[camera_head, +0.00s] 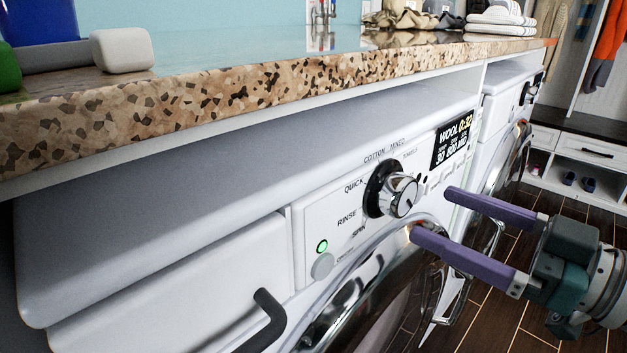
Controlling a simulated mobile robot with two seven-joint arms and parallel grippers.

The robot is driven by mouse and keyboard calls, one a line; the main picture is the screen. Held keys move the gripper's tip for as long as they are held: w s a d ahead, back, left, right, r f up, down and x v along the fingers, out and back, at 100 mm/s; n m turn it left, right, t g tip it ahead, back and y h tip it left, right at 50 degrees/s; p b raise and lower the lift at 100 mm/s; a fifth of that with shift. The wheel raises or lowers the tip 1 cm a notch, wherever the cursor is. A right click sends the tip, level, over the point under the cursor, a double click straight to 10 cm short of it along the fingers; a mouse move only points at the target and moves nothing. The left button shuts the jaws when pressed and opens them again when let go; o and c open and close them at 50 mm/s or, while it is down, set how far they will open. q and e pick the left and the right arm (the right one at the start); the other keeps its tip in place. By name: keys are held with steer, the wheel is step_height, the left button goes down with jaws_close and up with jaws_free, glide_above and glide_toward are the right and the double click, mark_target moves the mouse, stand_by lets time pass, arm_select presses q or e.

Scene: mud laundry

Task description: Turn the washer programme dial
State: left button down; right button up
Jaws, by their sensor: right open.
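The washer (320,216) is white and stands under the speckled counter. Its programme dial (400,195) is a chrome knob on a black ring, with labels around it such as COTTON, MIXED, QUICK, RINSE and SPIN. The lit display (453,140) right of the dial reads WOOL and 0:32. My right gripper (430,212) comes in from the right with two purple fingers apart and nothing between them. Its fingertips are close to the dial, just right of and below it; whether one touches the knob I cannot tell. My left gripper is out of view.
The counter (250,92) overhangs the washer top and carries a white block (122,50) and folded towels (503,20). A round chrome-rimmed door (365,300) lies below the dial. A second machine (507,100) stands beyond. Wooden floor (500,325) is open at lower right.

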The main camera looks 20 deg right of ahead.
mark_target(408, 201)
steer(key=x, duration=0.5)
steer(key=shift+w, duration=0.1)
steer(key=c, duration=1.4)
